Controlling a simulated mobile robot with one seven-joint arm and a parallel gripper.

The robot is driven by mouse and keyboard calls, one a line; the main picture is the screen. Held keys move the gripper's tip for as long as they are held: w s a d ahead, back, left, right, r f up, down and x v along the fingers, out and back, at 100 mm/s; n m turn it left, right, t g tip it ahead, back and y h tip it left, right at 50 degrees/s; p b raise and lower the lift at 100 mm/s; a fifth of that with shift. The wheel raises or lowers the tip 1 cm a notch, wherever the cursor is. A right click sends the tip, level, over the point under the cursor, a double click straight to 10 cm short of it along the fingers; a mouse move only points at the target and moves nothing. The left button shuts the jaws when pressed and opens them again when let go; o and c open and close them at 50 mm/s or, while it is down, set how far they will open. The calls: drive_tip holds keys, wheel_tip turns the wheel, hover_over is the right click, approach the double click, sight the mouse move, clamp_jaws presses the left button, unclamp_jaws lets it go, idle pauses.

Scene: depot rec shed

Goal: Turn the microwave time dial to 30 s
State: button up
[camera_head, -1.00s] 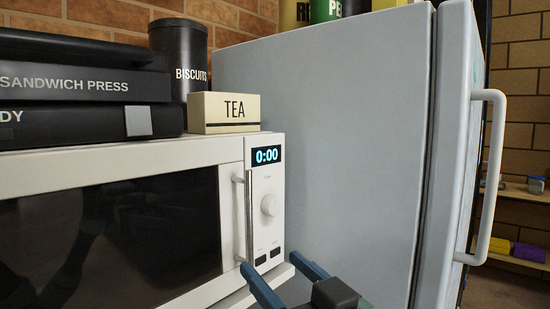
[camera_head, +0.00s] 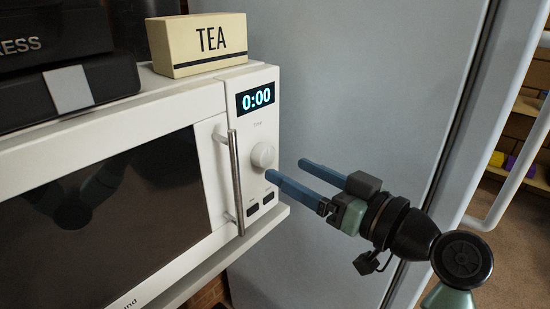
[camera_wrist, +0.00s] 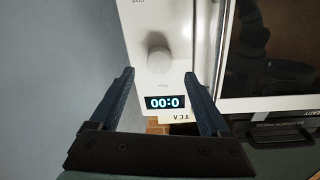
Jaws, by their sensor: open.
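The white microwave (camera_head: 178,110) has a control panel at its right end. Its display (camera_head: 256,97) reads 0:00. The round white time dial (camera_head: 263,155) sits below the display and shows no clear pointer mark. My gripper (camera_head: 284,170) is open and empty, with its blue fingers reaching toward the panel just right of the dial. In the wrist view the dial (camera_wrist: 159,60) appears ahead of and between the two fingers (camera_wrist: 160,76), apart from both. The display (camera_wrist: 165,102) appears upside down there.
The door handle (camera_head: 236,180) stands out close left of the dial. A TEA box (camera_head: 199,44) and a black appliance (camera_head: 70,85) sit on top. The fridge (camera_head: 350,90) stands to the right, with a gap beside the microwave.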

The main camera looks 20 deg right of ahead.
sight(268, 158)
drive_tip(key=x, duration=0.5)
drive_tip(key=shift+w, duration=0.1)
clamp_jaws()
idle(0.3)
